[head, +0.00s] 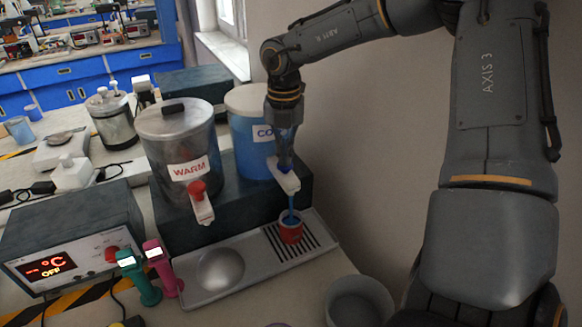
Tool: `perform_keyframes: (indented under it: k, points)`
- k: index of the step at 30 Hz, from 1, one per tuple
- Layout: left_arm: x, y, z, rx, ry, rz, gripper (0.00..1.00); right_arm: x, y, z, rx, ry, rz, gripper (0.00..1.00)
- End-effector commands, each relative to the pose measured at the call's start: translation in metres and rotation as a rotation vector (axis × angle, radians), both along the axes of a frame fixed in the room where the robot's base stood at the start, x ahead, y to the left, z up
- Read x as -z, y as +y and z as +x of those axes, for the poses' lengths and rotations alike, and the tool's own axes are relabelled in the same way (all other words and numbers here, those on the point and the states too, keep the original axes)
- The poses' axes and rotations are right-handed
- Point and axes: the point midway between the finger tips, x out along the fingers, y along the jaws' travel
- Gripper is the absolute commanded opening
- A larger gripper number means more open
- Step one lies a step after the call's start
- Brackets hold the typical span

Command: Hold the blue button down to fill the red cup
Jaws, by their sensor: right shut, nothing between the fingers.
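The red cup (290,230) stands upright on the slotted drip tray (232,285), under the white tap (287,183) of the blue dispenser (248,140) labelled "CO...". A blue stream (291,212) runs from this tap down into the cup. The level inside the cup is too small to make out. My right gripper (284,164) comes down from above, shut and empty, with its fingertips on top of the tap where the blue button sits. The gripper mostly hides the button. My left gripper is not in view.
To the left stands the dispenser labelled "WARM" (175,140) with a red tap knob (196,189). A temperature box (72,245), a green handle (138,277) and a pink handle (163,268) are at the lower left. A grey bowl (358,303) is at the front.

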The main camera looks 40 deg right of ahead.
Motion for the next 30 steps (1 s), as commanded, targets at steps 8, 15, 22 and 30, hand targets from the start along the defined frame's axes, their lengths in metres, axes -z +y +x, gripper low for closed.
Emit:
perform_keyframes:
  k: [8,15,22,30]
  points:
    - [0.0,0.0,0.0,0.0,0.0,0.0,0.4,0.001,0.0,0.0,0.0,0.001,0.0,0.0]
    - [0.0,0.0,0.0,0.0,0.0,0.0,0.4,0.0,0.0,0.0,0.0,0.001,0.0,0.0]
    - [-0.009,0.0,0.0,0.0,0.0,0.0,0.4,-0.018,0.0,0.0,0.001,-0.001,-0.001,0.0]
    - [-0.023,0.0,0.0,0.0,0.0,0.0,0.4,-0.048,0.0,0.0,0.0,0.0,0.0,0.0]
